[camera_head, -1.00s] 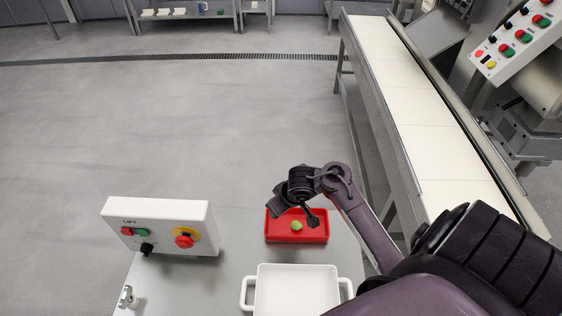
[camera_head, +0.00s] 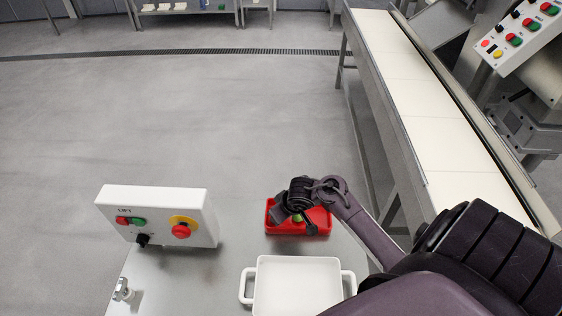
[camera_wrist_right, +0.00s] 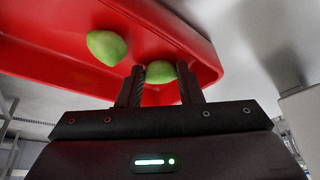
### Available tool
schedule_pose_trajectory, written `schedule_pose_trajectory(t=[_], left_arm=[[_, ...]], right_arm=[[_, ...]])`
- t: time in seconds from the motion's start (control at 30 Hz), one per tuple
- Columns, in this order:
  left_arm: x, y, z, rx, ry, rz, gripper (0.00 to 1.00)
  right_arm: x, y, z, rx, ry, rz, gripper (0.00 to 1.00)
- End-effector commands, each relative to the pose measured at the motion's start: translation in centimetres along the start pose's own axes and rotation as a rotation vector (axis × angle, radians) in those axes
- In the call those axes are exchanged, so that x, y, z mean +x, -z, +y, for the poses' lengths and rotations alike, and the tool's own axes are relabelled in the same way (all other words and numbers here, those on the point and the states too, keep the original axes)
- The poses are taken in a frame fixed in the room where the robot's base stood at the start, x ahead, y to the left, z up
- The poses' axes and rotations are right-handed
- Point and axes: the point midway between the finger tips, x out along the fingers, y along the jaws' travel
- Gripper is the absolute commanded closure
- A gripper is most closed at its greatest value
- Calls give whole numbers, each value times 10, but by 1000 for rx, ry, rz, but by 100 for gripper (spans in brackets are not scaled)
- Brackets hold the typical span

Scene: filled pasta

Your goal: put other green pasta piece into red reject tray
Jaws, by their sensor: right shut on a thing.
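The red reject tray (camera_head: 318,213) sits on the grey metal table, behind the white dish. My right gripper (camera_head: 298,220) is at the tray, low over its inside. In the right wrist view its fingers (camera_wrist_right: 160,80) are shut on a green pasta piece (camera_wrist_right: 161,73). Another green pasta piece (camera_wrist_right: 107,47) lies in the red tray (camera_wrist_right: 190,35), apart from the fingers. In the head view a bit of green (camera_head: 298,218) shows between the dark gripper parts; I cannot tell which piece it is. My left gripper is not in view.
The white two-handled dish (camera_head: 298,285) stands just in front of the tray and looks empty. A white control box (camera_head: 160,212) with coloured buttons stands to the left. A conveyor (camera_head: 425,105) runs along the right.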

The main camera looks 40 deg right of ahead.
Motion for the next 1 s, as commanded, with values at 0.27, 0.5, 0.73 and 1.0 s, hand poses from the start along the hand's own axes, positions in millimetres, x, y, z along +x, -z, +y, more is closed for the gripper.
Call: schedule_pose_trajectory(t=[0.27, 0.5, 0.73, 1.0], left_arm=[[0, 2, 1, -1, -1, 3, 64], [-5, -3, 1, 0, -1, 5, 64], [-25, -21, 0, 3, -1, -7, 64], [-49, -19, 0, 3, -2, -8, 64]], right_arm=[[0, 0, 0, 0, 0, -1, 57], [-14, 2, 0, -1, 0, 0, 57], [-63, 4, 0, -2, 0, 1, 57], [-111, 3, 0, -1, 0, 0, 57]])
